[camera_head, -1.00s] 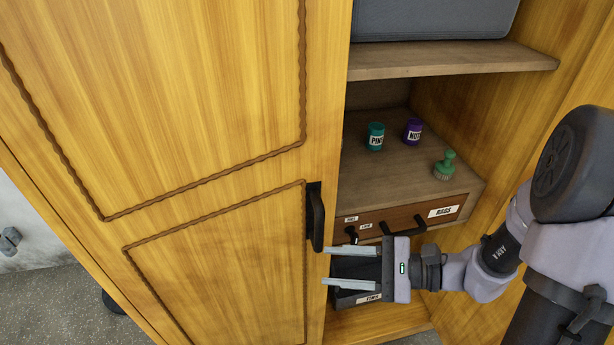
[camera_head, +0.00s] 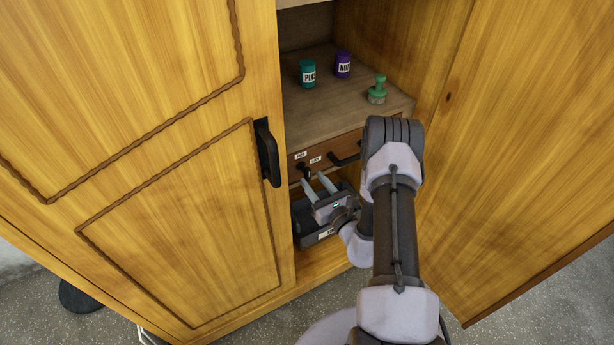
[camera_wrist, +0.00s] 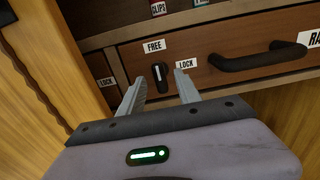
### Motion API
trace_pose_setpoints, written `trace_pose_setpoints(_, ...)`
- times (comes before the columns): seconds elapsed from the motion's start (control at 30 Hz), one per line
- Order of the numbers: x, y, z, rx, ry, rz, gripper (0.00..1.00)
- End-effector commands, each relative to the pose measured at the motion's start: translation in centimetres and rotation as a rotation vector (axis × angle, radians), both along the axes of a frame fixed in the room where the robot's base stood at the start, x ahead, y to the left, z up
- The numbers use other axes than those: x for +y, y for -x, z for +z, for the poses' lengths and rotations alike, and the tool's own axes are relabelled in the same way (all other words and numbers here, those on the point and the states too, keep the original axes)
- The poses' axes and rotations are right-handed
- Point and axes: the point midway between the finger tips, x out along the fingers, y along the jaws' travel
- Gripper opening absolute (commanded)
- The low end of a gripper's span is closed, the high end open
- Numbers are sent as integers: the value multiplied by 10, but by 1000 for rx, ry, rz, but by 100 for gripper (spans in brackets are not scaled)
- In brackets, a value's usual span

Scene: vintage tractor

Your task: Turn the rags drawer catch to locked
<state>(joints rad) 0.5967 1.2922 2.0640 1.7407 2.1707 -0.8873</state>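The rags drawer (camera_head: 338,142) is the wooden drawer front inside the open cabinet; it looks shut. Its catch (camera_wrist: 160,76) is a small black knob with a white mark, standing about upright beneath the FREE label (camera_wrist: 154,46). The LOCK label (camera_wrist: 186,64) is to its right. The catch also shows in the head view (camera_head: 305,170). My gripper (camera_wrist: 161,82) is open, with one fingertip on each side of the catch in the wrist view. I cannot tell whether they touch it. In the head view my gripper (camera_head: 313,179) is just below and in front of the catch.
A dark drawer handle (camera_wrist: 258,60) lies right of the catch. The cabinet's left door (camera_head: 170,150) with its black handle (camera_head: 267,152) stands close to the left. A teal can (camera_head: 308,73), a purple can (camera_head: 343,65) and a green bottle (camera_head: 377,90) stand above the drawer.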

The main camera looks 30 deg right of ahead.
Motion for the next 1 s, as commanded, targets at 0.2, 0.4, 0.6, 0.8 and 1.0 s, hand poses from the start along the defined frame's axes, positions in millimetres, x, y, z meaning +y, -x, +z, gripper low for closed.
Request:
trace_pose_setpoints(0.2, 1, -35, -1, 0, 1, 1, 40)
trace_pose_setpoints(0.4, 2, -42, 0, 1, -1, -1, 40)
trace_pose_setpoints(0.6, 2, -41, 0, 1, -1, 0, 30)
trace_pose_setpoints(0.8, 2, -41, 0, 1, -1, 0, 0)
trace_pose_setpoints(1.0, 2, -41, 0, 1, -6, 0, 0)
